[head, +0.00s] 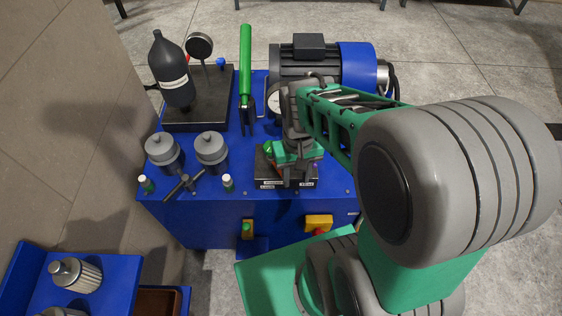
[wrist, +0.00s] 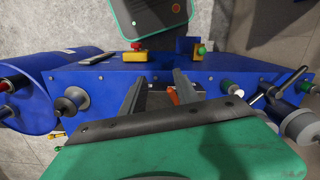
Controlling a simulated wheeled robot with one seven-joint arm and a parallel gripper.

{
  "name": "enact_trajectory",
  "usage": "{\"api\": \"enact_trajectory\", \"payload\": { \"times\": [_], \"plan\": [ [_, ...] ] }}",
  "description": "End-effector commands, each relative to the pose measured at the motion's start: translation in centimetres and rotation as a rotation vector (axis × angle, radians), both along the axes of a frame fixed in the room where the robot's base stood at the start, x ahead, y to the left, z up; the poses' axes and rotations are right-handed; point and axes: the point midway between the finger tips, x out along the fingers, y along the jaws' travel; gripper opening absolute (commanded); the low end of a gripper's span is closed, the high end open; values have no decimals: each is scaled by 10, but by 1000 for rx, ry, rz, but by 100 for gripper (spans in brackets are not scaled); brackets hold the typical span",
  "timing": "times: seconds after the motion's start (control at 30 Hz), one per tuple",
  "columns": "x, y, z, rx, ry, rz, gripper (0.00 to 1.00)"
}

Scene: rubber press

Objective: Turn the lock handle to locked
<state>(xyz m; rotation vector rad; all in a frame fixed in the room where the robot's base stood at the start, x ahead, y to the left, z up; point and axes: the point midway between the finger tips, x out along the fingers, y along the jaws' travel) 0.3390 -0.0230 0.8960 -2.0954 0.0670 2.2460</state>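A black lock box (head: 267,168) with white labels along its front edge sits near the front of the blue press table. My gripper (wrist: 160,84) is directly over this box and covers most of it in the head view. In the wrist view its two dark fingers stand apart, with a gap between them. An orange-red piece (wrist: 173,96), probably part of the lock handle, shows between the fingers, close to the right one. I cannot tell whether it touches. The handle's full shape and its angle are hidden by my gripper.
A green lever (head: 245,62) stands behind, left of a motor (head: 357,66). A black bottle (head: 171,72) and a gauge (head: 199,46) stand at the back left. Two grey cylinders and a T-handle (head: 184,184) are left of the box. A red button (head: 319,231) is on the front face.

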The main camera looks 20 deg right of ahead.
Motion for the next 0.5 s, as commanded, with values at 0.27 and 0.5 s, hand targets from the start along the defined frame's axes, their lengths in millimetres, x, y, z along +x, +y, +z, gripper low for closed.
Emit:
{"api": "enact_trajectory", "payload": {
  "times": [0.27, 0.5],
  "plan": [
    [86, 4, 3, 50, -71, 226, 37],
    [80, 7, -23, 57, -60, 290, 37]
  ]
}}
